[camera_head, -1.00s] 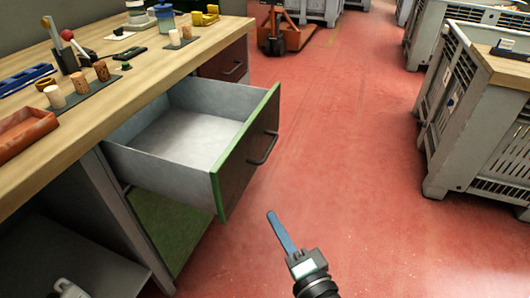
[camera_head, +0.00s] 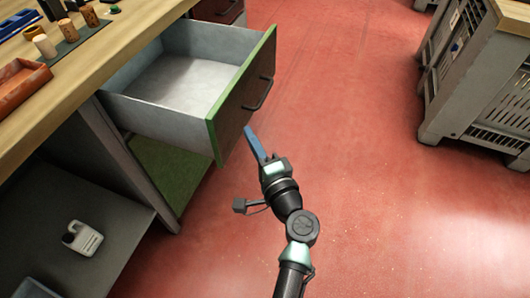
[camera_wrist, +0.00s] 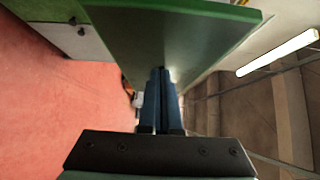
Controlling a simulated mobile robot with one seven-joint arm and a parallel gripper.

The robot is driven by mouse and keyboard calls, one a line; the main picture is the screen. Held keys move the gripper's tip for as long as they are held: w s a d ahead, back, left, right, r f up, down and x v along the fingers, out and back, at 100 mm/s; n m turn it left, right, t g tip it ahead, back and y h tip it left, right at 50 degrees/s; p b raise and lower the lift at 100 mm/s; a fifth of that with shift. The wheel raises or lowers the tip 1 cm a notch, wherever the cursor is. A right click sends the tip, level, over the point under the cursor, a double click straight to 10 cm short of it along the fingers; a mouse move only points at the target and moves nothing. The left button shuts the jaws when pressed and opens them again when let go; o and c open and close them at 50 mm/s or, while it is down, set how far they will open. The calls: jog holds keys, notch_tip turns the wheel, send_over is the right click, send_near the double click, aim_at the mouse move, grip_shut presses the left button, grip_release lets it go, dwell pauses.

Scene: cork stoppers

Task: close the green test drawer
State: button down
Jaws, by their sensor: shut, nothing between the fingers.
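The green-edged drawer (camera_head: 213,140) stands pulled far out from the workbench in the head view. It has a dark front with a black handle (camera_head: 258,93), and its pale inside looks empty. My gripper (camera_head: 250,132) is shut and empty, with its blue fingers just in front of the lower part of the drawer front; I cannot tell if they touch it. In the wrist view the shut fingers (camera_wrist: 160,85) point at the drawer's green-edged panel (camera_wrist: 170,35), which fills the upper middle. The handle is not clearly seen there.
The wooden bench top (camera_head: 100,75) holds cork stoppers (camera_head: 69,30) on a dark mat and an orange tray (camera_head: 22,86). A grey crate (camera_head: 468,75) stands at the right; red floor between is clear.

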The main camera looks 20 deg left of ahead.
jog(key=shift+a, duration=1.25)
